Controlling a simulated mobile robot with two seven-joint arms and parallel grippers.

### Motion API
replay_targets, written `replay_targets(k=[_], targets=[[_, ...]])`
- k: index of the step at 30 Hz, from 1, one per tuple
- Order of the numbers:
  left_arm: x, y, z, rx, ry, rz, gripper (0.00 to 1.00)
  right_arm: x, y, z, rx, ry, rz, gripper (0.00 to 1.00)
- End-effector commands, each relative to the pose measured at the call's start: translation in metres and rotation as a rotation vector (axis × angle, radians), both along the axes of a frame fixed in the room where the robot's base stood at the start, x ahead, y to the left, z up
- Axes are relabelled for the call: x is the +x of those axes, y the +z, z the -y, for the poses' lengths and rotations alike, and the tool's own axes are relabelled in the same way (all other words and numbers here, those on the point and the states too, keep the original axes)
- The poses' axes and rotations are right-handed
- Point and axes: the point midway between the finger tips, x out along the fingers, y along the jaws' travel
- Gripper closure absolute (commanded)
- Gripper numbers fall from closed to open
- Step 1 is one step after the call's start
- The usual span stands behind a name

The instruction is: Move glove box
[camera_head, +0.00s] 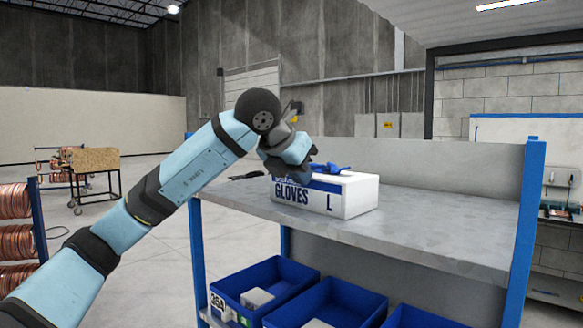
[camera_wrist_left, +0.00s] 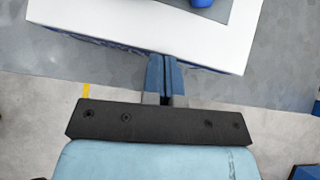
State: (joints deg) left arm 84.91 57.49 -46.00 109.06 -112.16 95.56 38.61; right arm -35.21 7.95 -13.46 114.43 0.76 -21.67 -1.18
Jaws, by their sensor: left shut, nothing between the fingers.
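The glove box (camera_head: 345,195) is white with blue lettering "GLOVES" and "L", and stands on the grey upper shelf, with a bit of blue glove showing at its top. My left gripper (camera_head: 302,172) is at the box's left front side, and its fingers overlap the box in the head view. In the left wrist view my left gripper (camera_wrist_left: 165,62) has its two blue fingers together with nothing between them. Their tips are at the near edge of the white box (camera_wrist_left: 110,25); I cannot tell whether they touch it. My right gripper is in neither view.
The shelf top (camera_head: 440,220) is clear to the right of the box. A dark object (camera_head: 246,176) lies on the shelf left of it. Blue bins (camera_head: 330,303) stand on the lower shelf. A blue post (camera_head: 527,215) rises at the right end. Copper coils (camera_head: 14,200) stand at far left.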

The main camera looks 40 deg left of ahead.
Motion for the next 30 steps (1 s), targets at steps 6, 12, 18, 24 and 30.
replay_targets(k=[6,12,18,24,30], targets=[[0.001,0.000,0.000,0.000,0.000,0.000,1.00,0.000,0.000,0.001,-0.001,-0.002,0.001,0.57],[0.006,0.000,0.000,-0.001,0.000,0.000,1.00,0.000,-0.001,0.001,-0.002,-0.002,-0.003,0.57],[0.051,0.002,0.003,-0.004,-0.001,-0.003,1.00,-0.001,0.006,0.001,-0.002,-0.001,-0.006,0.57],[0.111,0.003,0.006,-0.004,0.000,-0.005,1.00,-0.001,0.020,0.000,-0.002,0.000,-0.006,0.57],[0.171,0.004,0.008,-0.002,0.001,-0.005,1.00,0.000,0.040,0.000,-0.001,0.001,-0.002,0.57]])
